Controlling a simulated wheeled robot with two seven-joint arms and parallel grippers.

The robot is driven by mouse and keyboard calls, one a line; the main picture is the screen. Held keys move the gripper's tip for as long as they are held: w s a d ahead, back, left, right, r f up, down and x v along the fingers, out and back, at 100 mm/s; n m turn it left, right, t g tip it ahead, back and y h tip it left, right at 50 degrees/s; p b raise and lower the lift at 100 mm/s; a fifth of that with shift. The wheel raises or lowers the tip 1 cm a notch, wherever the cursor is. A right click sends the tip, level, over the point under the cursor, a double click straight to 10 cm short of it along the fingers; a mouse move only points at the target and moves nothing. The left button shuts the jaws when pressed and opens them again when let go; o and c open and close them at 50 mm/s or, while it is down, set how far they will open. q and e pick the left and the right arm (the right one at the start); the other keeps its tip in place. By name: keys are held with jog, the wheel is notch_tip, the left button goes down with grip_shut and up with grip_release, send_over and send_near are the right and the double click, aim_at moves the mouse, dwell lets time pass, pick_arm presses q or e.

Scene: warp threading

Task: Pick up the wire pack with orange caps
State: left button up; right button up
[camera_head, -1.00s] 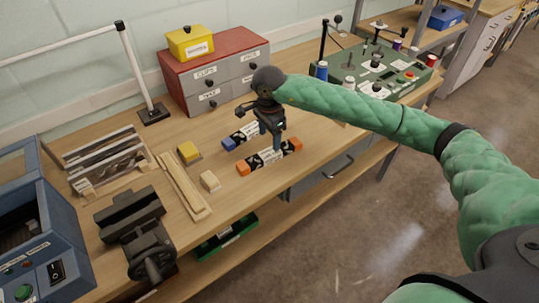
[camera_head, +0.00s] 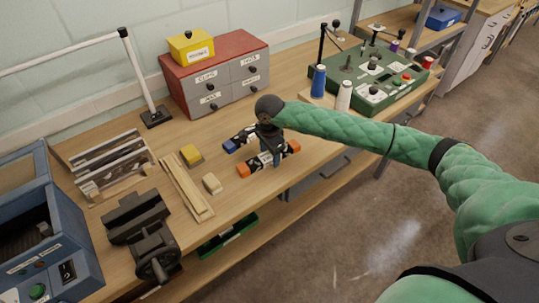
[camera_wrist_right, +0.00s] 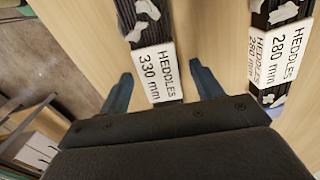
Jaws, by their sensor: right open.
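The wire pack with orange caps (camera_head: 243,170) lies on the workbench, dark with a white label and an orange cap at each end. My right gripper (camera_head: 271,156) points down over its middle and hides part of it. In the right wrist view, the open fingers of my right gripper (camera_wrist_right: 160,73) stand on either side of a pack labelled "HEDDLES 330 mm" (camera_wrist_right: 158,75), with gaps beside it; its caps are out of that view. A pack with blue caps (camera_head: 229,146) lies just behind. A neighbouring "280 mm" pack (camera_wrist_right: 275,55) shows in the wrist view. My left gripper is not in view.
A red drawer cabinet (camera_head: 185,72) with a yellow box (camera_head: 191,47) stands behind. A green control panel (camera_head: 395,75) and spools (camera_head: 318,82) are to the right. The bench's front edge is close.

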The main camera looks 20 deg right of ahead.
jog(key=shift+f, duration=0.4)
jog(key=shift+c, duration=0.3)
jog(key=c, duration=1.3)
jog(key=shift+r, duration=0.2)
